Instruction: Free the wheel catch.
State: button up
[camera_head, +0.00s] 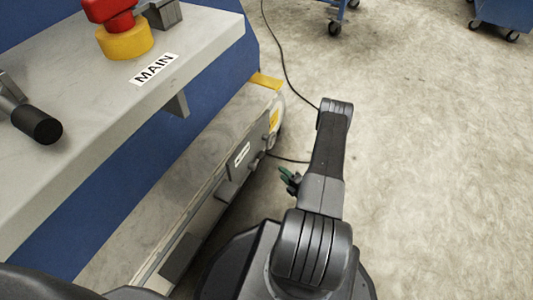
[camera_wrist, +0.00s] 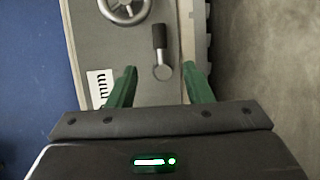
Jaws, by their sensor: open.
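A small lever (camera_wrist: 159,42) with a black grip and a round metal pivot sits on a grey panel in the wrist view, below a metal handwheel (camera_wrist: 125,6) cut by the top edge. The grip points up toward the wheel's right side. My gripper (camera_wrist: 160,69) is open and empty, its green fingers left and right of the lever's pivot in the picture. I cannot tell how far above the panel they are. In the head view my gripper (camera_head: 288,177) is beside the low grey side panel (camera_head: 212,207). The wheel and lever cannot be made out there.
A white label (camera_wrist: 99,88) lies left of my fingers. Above, a grey console shelf (camera_head: 110,85) with a red-and-yellow knob (camera_head: 122,35) and a black-gripped handle (camera_head: 36,123) overhangs the left side. A cable (camera_head: 283,60) crosses the floor.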

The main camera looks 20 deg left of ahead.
aim_at(258, 160)
jog(key=b+x, duration=0.4)
jog(key=x, duration=0.9)
jog(key=shift+w+a+b, duration=0.15)
jog(key=shift+a+b, duration=0.25)
jog(key=shift+c, duration=0.3)
grip_shut()
